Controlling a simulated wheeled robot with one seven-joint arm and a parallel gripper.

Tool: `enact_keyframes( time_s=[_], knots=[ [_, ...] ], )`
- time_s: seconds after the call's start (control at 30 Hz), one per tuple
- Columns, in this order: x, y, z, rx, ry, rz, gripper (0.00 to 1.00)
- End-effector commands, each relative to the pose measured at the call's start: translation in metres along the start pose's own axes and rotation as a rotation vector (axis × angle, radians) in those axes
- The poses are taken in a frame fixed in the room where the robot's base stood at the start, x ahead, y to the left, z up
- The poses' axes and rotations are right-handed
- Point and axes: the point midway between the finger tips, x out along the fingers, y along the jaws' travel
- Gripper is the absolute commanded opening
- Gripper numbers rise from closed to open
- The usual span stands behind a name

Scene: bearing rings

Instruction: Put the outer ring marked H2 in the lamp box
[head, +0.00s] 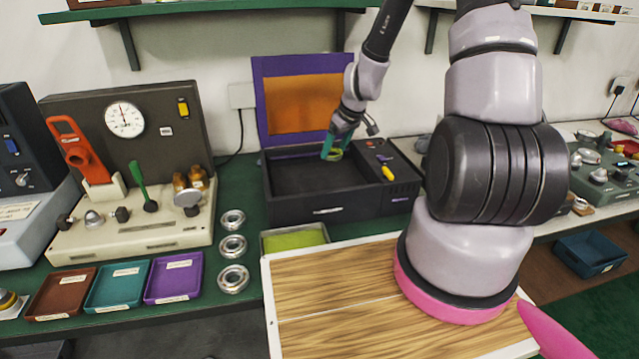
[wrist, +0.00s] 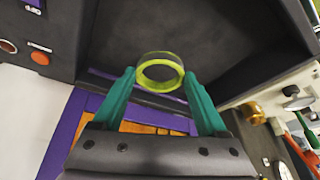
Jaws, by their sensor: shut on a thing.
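My gripper (head: 333,150) has teal fingers and is shut on a ring that looks yellow-green and glassy. In the wrist view the ring (wrist: 160,88) sits between the fingertips of my gripper (wrist: 160,80); no H2 mark is legible. The lamp box (head: 305,200) is a black open-topped box with a raised purple lid (head: 259,95), orange inside. The gripper and ring are over the right part of its dark interior, near the back. I cannot tell whether the ring touches the floor of the box. The interior (wrist: 215,45) looks empty otherwise.
Several metal rings (head: 233,279) stand in a column left of the lamp box. A green-lined tray (head: 294,240) lies in front of it. Brown, teal and purple trays (head: 173,278) lie front left, before a gauge station (head: 130,120). A control panel (head: 385,160) adjoins the box's right side.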

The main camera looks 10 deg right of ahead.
Motion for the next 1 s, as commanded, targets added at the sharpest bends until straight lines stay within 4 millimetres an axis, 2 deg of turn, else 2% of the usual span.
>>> enact_keyframes(
  time_s=[0.27, 0.5, 0.6, 0.77, 0.87, 1.0],
  knots=[
    [-0.001, -0.021, -0.010, -0.297, -0.001, -0.126, 0.16],
    [-0.007, -0.040, -0.011, -0.706, -0.004, -0.281, 0.16],
    [-0.010, -0.044, -0.008, -0.858, -0.007, -0.335, 0.16],
    [-0.013, -0.046, -0.004, -0.998, -0.011, -0.382, 0.16],
    [-0.006, -0.046, 0.000, -1.028, -0.013, -0.396, 0.16],
    [0.019, -0.046, 0.011, -1.033, -0.014, -0.400, 0.16]
  ],
)
